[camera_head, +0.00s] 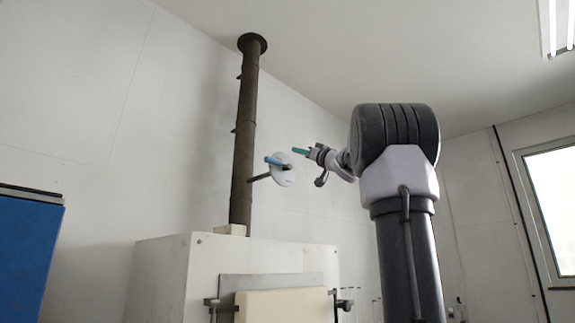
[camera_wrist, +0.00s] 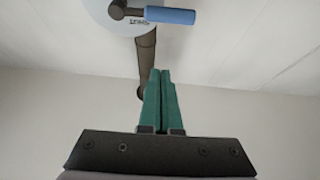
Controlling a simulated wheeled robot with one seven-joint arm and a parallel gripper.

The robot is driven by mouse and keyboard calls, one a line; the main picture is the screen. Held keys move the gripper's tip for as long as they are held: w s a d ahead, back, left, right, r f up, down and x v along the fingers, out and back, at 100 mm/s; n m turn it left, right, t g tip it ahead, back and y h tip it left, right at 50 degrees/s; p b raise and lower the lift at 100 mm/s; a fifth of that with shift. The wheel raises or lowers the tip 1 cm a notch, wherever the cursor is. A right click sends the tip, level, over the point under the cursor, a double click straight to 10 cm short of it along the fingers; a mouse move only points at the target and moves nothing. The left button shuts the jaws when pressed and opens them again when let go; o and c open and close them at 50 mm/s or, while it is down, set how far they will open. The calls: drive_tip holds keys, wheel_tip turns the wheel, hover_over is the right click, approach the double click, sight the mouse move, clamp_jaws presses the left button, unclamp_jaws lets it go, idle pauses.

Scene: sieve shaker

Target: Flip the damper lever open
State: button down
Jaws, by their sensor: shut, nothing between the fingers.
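The damper lever has a blue handle (camera_head: 273,160) on a short dark arm. It stands in front of a pale round disc (camera_head: 284,174), which a dark rod joins to the brown flue pipe (camera_head: 244,130). In the wrist view the blue handle (camera_wrist: 170,15) points right from its dark hub, at the top of the picture, across the disc (camera_wrist: 103,22); the marking on the disc is only partly readable. My gripper (camera_head: 296,151) has green fingers and is shut and empty, close to the right of the handle. In the wrist view my fingertips (camera_wrist: 160,72) appear below the handle, apart from it.
The flue pipe rises from a white furnace-like cabinet (camera_head: 163,275) with a cream front panel (camera_head: 285,305). A blue cabinet (camera_head: 28,250) stands at the far left. A window (camera_head: 555,205) is at the right. The air around my gripper looks clear.

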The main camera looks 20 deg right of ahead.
drive_tip(key=shift+w+d+r+n+y, duration=0.1)
drive_tip(key=shift+w+n+y, duration=0.2)
wheel_tip(320, 180, up, 5)
hover_over(279, 164)
drive_tip(key=s, duration=0.3)
drive_tip(key=f, duration=0.2)
drive_tip(key=w+f, duration=0.1)
drive_tip(key=f, duration=0.1)
drive_tip(key=shift+f, duration=0.15)
